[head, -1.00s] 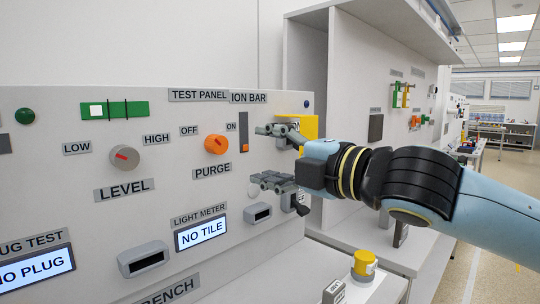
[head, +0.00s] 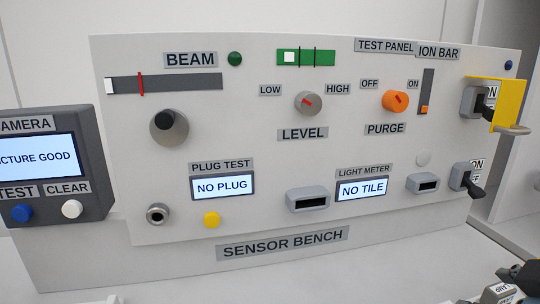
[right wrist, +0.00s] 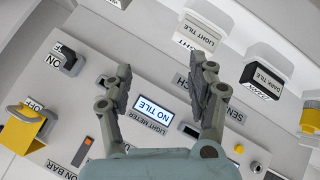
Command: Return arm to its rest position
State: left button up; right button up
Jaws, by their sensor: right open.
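My right gripper (right wrist: 161,66) shows in the right wrist view with its two grey fingers apart and nothing between them. Beyond the fingers is the upright test panel (head: 270,160), with the light meter screen (right wrist: 153,107) reading NO TILE between them. The fingers look apart from the panel, though the exact gap is hard to judge. In the head view, a dark part at the bottom right corner (head: 528,274) may be my right arm; it is cut off by the frame. My left gripper is in neither view.
The ion bar switch has a yellow guard (head: 508,100) sticking out at the panel's right end; another black lever switch (head: 466,178) sits below. Holders labelled light tile (right wrist: 202,33) and dark tile (right wrist: 268,75) stand near the fingers. A camera box (head: 50,160) is at left.

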jog(key=s+a+f+m+g+y, duration=0.1)
jog(key=s+a+f+m+g, duration=0.15)
jog(key=s+f, duration=0.3)
jog(key=s+a+f+m+g, duration=0.2)
jog(key=s+f+m+g, duration=0.15)
jog(key=s, duration=0.25)
notch_tip(320, 180, down, 27)
jog(key=s+d+g+b, duration=0.1)
jog(key=s+d+b, duration=0.1)
jog(key=b, duration=0.1)
jog(key=s+d+f+g+b, duration=0.1)
jog(key=s+f+b, duration=0.1)
jog(key=s+f, duration=1.6)
jog(key=shift+d+f, duration=0.2)
jog(key=shift+f, duration=0.55)
